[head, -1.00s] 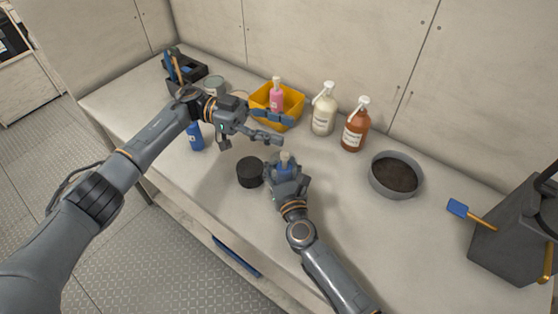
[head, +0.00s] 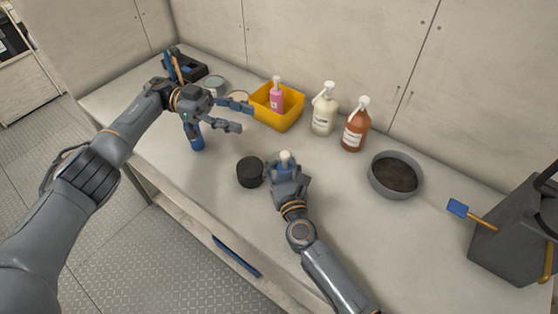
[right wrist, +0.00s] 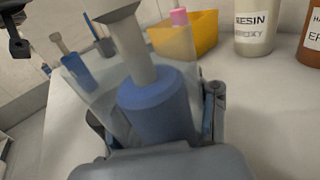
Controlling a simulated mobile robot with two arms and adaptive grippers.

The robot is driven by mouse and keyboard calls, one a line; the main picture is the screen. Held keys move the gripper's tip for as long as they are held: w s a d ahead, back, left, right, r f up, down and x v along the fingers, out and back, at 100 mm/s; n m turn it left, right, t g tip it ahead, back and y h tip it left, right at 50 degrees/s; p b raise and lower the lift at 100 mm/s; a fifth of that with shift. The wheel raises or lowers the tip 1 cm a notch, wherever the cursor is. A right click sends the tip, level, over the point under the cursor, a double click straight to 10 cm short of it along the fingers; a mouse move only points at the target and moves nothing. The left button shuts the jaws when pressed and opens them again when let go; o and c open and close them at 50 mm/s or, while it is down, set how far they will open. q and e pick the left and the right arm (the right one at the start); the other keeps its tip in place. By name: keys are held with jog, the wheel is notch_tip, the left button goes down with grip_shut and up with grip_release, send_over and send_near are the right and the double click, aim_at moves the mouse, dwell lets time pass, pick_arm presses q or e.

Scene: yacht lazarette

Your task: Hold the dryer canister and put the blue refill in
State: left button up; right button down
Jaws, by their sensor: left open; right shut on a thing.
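My right gripper (head: 285,170) is shut on a clear canister (right wrist: 100,98), held upright over the bench. A blue refill (right wrist: 158,108) with a pale grey stem shows within the canister's clear walls; how deep it sits is hard to tell. Its blue body and pale top also show in the head view (head: 285,159). My left gripper (head: 245,117) is open and empty, up and left of the canister. A second blue cylinder (head: 197,138) stands on the bench below the left gripper, partly hidden by it. A black round cap (head: 250,172) lies just left of the right gripper.
A yellow bin (head: 290,118) holds a pink pump bottle (head: 276,98). A white bottle (head: 323,112) and a brown bottle (head: 355,128) stand along the wall, left of a grey bowl (head: 396,177). A black caddy (head: 190,68) is at far left. The bench front is clear.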

jog(key=shift+c, duration=1.7)
grip_release()
jog(key=v, duration=1.2)
jog(key=shift+o, duration=1.1)
jog(key=shift+s, duration=0.1)
jog(key=shift+s+d+r, duration=0.3)
jog(key=shift+s+r, duration=0.05)
jog(key=shift+s, duration=0.75)
jog(key=shift+s+d+r, duration=0.3)
jog(key=shift+s, duration=0.8)
jog(key=shift+s+d+r, duration=0.3)
jog(key=shift+s+r, duration=0.05)
jog(key=shift+s, duration=0.75)
